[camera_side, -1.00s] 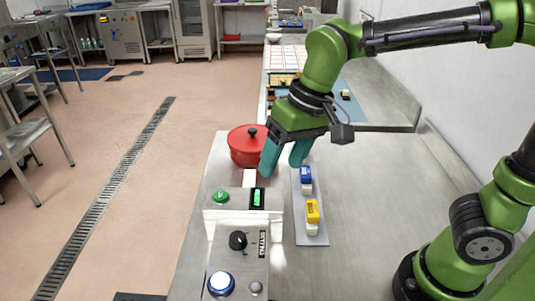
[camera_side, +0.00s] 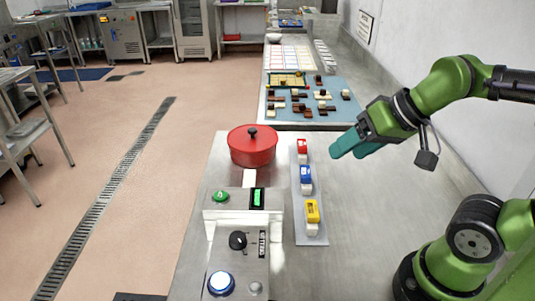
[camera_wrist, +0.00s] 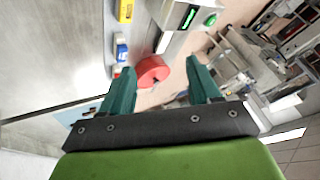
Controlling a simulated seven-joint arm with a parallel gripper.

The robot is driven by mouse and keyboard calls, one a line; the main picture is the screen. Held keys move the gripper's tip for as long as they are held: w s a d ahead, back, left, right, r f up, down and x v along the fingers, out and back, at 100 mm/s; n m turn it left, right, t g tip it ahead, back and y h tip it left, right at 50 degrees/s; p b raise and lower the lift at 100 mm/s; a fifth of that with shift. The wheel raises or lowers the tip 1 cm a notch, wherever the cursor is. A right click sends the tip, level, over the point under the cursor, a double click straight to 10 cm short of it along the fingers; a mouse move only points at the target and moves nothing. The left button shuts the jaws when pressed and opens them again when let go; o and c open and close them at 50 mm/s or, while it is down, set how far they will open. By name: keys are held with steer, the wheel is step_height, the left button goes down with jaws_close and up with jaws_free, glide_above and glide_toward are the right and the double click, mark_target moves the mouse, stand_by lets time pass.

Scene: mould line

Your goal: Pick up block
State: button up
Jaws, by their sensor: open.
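A red block (camera_side: 302,147), a blue block (camera_side: 305,174) and a yellow block (camera_side: 312,210), each with a white part, stand in a row on a narrow grey strip (camera_side: 310,238). My gripper (camera_side: 345,150) is right of the red block, apart from it, with its teal fingers pointing left. In the wrist view my gripper (camera_wrist: 160,66) is open and nothing is between its fingers. The yellow block (camera_wrist: 125,11) and the blue block (camera_wrist: 121,48) show there near the left finger. Several brown and cream pieces (camera_side: 322,94) lie on a blue mat (camera_side: 345,112) further back.
A red lidded pot (camera_side: 252,150) stands left of the strip. A control box (camera_side: 240,245) with a green button, a dial and a lit blue button is in front. The steel counter (camera_side: 375,215) right of the strip is clear. A wall borders the right.

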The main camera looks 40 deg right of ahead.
steer(key=m+g+h, duration=0.2)
steer(key=m+g, duration=0.3)
steer(key=g, duration=0.2)
glide_above(302, 143)
step_height(302, 143, down, 4)
steer(key=f, duration=1)
steer(key=shift+s+a+f, duration=0.2)
steer(key=shift+w+d+f, duration=0.1)
steer(key=shift+f, duration=1.45)
steer(key=shift+w+d+f, duration=0.1)
steer(key=shift+f, duration=1.45)
